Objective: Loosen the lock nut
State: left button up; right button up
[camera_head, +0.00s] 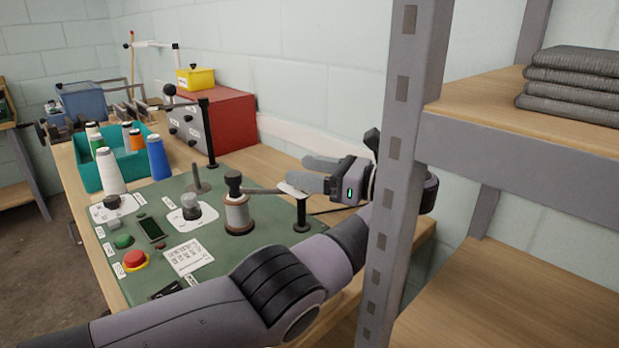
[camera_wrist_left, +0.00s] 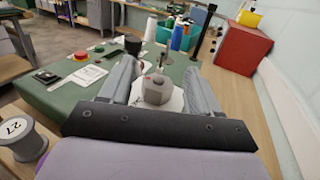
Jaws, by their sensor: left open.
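My left gripper (camera_head: 308,172) is open, with its two grey fingers pointing left above the green panel. In the left wrist view, a grey block-like fitting with a small red mark (camera_wrist_left: 157,88) shows between the spread fingers (camera_wrist_left: 158,88), over a pale plate. No contact with the fingers is clear. In the head view, a grey knob (camera_head: 190,208) sits on a white plate, left of a black-topped cylindrical fitting (camera_head: 238,212). A thin lever runs from that fitting towards my fingers. I cannot tell for sure which part is the lock nut. My right gripper is out of view.
The green panel (camera_head: 165,225) carries a red button (camera_head: 134,259) and a paper sheet (camera_head: 187,256). A teal bin (camera_head: 133,166) with thread cones and a red box (camera_head: 228,118) stand behind. A grey shelf upright (camera_head: 401,170) stands close by my left wrist.

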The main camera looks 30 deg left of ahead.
pick_arm(q)
notch_tip(320, 180, up, 18)
jog(key=shift+p, duration=0.3)
jog(key=shift+s, duration=0.1)
